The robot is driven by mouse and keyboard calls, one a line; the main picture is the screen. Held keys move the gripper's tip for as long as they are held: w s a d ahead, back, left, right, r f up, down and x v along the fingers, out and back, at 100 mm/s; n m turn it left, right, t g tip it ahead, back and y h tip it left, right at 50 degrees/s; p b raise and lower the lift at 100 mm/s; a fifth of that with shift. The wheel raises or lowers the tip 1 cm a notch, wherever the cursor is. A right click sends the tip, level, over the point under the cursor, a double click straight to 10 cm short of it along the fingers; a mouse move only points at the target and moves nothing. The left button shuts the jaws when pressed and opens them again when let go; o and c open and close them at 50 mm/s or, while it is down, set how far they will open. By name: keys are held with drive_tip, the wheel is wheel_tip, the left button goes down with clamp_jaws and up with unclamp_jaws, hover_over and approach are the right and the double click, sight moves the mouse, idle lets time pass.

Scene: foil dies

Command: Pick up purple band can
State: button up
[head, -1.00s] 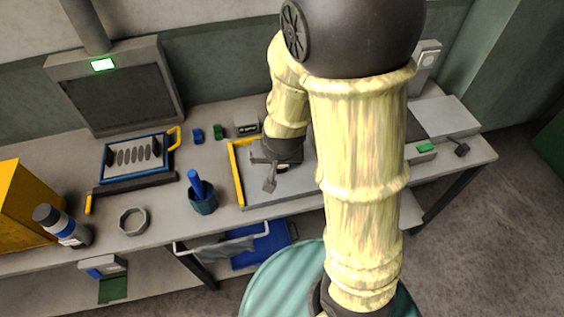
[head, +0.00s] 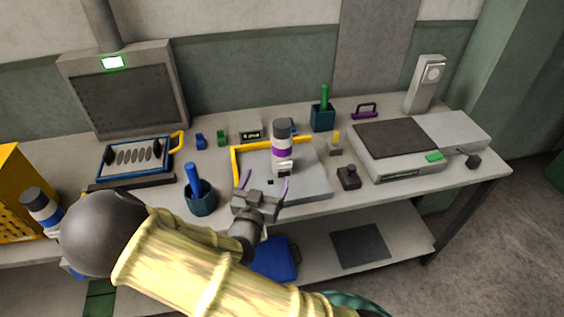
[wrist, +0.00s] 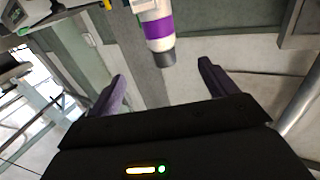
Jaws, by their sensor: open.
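The purple band can (head: 282,150) stands upright on a grey tray-like plate (head: 310,180) with a yellow edge, in the middle of the bench in the head view. It is white with a dark grey cap and a purple band. In the wrist view the can (wrist: 158,27) shows at the top, beyond and between the fingers, its base cut off by the frame. My gripper (head: 264,188) is open and empty, just in front of the can in the head view. Its two purple-grey fingers (wrist: 163,84) are spread apart in the wrist view and do not touch the can.
A small dark knobbed block (head: 348,177) and a yellow-topped piece (head: 336,147) are right of the can. A teal cup with a green handle (head: 322,115) is behind. A blue-banded can (head: 40,208) is far left.

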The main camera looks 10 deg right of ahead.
sight(279, 145)
drive_tip(key=shift+w+a, duration=0.1)
drive_tip(key=shift+a, duration=0.1)
drive_tip(key=p+x, duration=0.3)
drive_tip(key=x, duration=0.8)
drive_tip(key=shift+w+d+r, duration=0.1)
drive_tip(key=shift+w+d, duration=0.1)
drive_tip(key=shift+w, duration=0.25)
drive_tip(key=shift+d+p, duration=0.1)
drive_tip(key=shift+p, duration=0.2)
drive_tip(key=shift+w+d, duration=0.2)
drive_tip(key=shift+w, duration=0.1)
drive_tip(key=p+x, duration=0.2)
drive_tip(key=x, duration=0.1)
drive_tip(key=shift+w+d+r, duration=0.2)
drive_tip(key=shift+w+d+f, duration=0.1)
drive_tip(key=shift+w+d, duration=0.1)
drive_tip(key=shift+w, duration=0.2)
